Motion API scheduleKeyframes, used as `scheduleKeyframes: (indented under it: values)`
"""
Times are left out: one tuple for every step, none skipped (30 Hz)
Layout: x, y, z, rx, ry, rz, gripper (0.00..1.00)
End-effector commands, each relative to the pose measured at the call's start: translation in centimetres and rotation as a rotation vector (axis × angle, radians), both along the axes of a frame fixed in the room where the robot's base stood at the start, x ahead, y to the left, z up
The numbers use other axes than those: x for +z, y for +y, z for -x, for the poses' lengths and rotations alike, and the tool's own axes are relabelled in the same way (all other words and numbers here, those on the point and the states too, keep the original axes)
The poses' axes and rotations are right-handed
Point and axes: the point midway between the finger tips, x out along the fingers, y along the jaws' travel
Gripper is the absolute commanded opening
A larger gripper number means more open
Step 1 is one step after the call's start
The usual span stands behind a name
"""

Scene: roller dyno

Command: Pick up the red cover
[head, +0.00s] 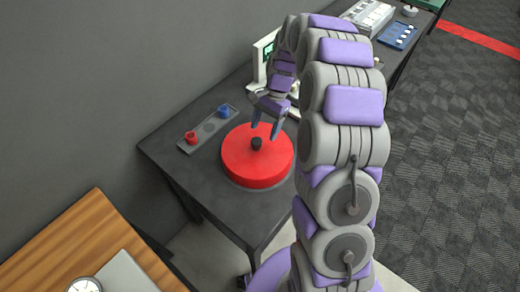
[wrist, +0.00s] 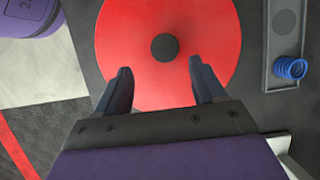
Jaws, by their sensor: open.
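The red cover (head: 250,172) is a thick round disc with a small black knob (head: 256,143) on its top centre. It lies on a dark table. In the wrist view the red cover (wrist: 205,28) fills the upper middle, and its black knob (wrist: 165,47) lies just beyond the fingertips, roughly midway between them. My gripper (head: 267,131) is above the cover with its fingers pointing down. In the wrist view my gripper (wrist: 160,66) has its two fingers spread apart with nothing between them. I cannot tell the exact height of the fingertips over the cover.
A grey tray (head: 210,127) with a red piece (head: 191,137) and a blue piece (head: 224,111) lies left of the cover. A white device (head: 262,60) stands behind. A wooden table (head: 75,240) is at front left. A wall runs along the left.

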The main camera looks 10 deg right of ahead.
Motion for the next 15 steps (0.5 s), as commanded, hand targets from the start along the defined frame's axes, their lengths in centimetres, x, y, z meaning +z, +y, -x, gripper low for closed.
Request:
scheduleKeyframes:
  values:
    - [-0.5,0.4,0.2,0.002,0.003,0.001,0.69]
    - [-0.6,0.5,0.2,0.003,0.002,0.0,0.69]
    - [-0.8,0.5,0.3,0.003,0.002,0.001,0.69]
    - [-0.9,0.4,0.3,0.003,0.001,0.0,0.69]
    - [-0.9,0.4,0.3,0.002,0.001,-0.001,0.69]
    - [-1.1,0.2,0.3,0.002,0.001,-0.002,0.69]
    - [-1.2,0.1,0.3,0.002,0.001,-0.004,0.69]
    - [-1.4,0.1,0.3,0.002,0.001,-0.004,0.69]
    - [-1.7,0.2,0.4,0.002,0.0,-0.006,0.69]
    - [-2.0,0.2,0.4,0.002,0.0,-0.007,0.69]
    - [-2.4,0.3,0.4,0.002,0.001,-0.008,0.69]
    - [-2.9,0.4,0.5,0.002,0.0,-0.009,0.69]
    - [-3.3,0.6,0.5,0.002,-0.001,-0.009,0.69]
    - [-3.8,0.8,0.6,0.002,-0.001,-0.009,0.69]
    - [-4.3,1.0,0.8,0.001,0.001,-0.009,0.69]
